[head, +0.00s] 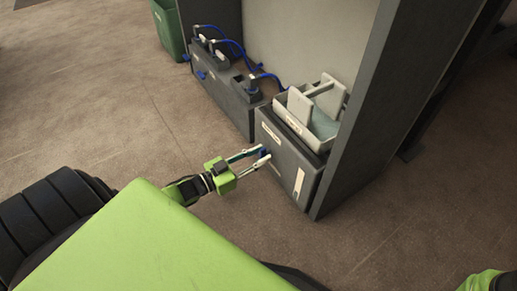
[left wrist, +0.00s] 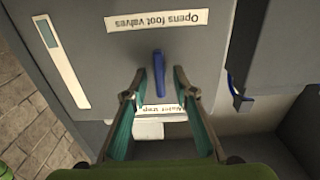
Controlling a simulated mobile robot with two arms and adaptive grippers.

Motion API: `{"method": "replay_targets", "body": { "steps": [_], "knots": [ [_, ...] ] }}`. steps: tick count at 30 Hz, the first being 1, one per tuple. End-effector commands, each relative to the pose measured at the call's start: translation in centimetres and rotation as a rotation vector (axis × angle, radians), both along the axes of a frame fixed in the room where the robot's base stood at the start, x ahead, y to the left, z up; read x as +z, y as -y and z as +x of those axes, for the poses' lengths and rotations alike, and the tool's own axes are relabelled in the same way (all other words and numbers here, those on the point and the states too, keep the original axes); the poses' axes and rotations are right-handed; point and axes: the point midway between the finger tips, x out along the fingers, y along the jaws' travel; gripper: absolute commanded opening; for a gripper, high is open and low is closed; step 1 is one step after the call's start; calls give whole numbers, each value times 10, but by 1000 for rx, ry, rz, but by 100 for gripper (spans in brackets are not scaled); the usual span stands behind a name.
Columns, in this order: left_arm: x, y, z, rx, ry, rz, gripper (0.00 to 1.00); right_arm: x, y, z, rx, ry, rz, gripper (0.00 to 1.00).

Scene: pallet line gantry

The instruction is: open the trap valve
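A blue lever (left wrist: 159,78) stands out from a grey cabinet front (left wrist: 90,40). It lies between the two fingertips of my left gripper (left wrist: 159,72) in the left wrist view. The fingers are apart, one on each side of the lever, with gaps showing. In the head view my left gripper (head: 265,154) points at the grey box (head: 285,165), where a bit of blue shows at its fingertips. An upside-down label near the lever seems to read "Water trap", partly hidden by the fingers. My right gripper is not in view.
A label (left wrist: 157,20) reads "Opens foot valves", upside down. Another blue lever (left wrist: 238,92) is to the right in the left wrist view. A white tray (head: 310,115) sits on the box. A long grey unit (head: 220,80) with blue hoses stands behind; a green bin (head: 168,28) is beyond.

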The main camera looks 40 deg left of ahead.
Motion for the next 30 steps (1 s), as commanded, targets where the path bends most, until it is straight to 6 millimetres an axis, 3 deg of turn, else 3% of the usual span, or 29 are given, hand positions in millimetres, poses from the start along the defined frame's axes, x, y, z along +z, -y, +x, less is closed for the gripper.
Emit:
{"method": "replay_targets", "body": {
  "steps": [4,7,8,20,30],
  "knots": [
    [0,0,0,0,0,0,26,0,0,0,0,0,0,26],
    [0,0,0,0,1,0,2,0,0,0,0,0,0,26],
    [0,0,0,0,1,0,0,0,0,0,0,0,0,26],
    [1,0,-1,1,13,28,0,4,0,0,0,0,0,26],
    [2,2,-1,1,92,224,0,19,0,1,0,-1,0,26]
  ]
}}
